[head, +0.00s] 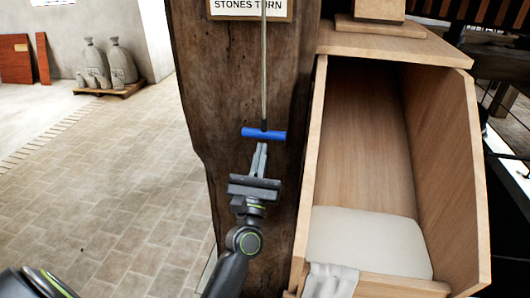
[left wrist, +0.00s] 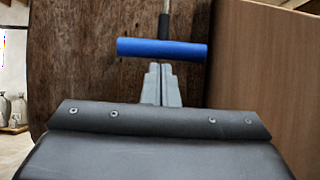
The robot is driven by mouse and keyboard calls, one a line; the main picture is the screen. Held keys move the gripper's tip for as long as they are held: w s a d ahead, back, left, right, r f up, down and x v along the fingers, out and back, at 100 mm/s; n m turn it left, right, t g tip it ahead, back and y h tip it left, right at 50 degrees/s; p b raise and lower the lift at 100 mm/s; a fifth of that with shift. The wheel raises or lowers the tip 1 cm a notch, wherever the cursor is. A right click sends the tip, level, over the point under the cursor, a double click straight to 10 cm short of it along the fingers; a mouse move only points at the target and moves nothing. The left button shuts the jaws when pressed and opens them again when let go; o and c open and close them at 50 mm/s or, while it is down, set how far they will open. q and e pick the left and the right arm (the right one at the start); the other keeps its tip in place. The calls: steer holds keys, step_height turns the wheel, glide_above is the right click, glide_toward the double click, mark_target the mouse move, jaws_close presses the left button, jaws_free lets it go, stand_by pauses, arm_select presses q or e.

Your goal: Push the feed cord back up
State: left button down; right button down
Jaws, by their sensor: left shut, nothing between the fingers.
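The feed cord (head: 264,70) hangs down in front of a dark wooden post and ends in a blue crossbar handle (head: 263,134). The handle also shows in the left wrist view (left wrist: 162,49), lying almost level. My left gripper (head: 261,148) is shut and empty, its fingertips pointing up just below the handle's middle. In the left wrist view the fingertips (left wrist: 160,68) appear just under the handle; I cannot tell whether they touch it. My right gripper is not in view.
A sign reading "STONES TURN" (head: 248,8) is on the post (head: 215,90). A wooden bin (head: 312,170) with a pale sack (head: 365,240) stands close on the right. Sacks (head: 120,65) sit on a pallet at the back left. The tiled floor (head: 110,190) on the left is clear.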

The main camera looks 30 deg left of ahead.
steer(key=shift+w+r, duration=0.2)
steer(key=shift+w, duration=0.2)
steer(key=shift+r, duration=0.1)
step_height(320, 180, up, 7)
steer(key=p, duration=0.7)
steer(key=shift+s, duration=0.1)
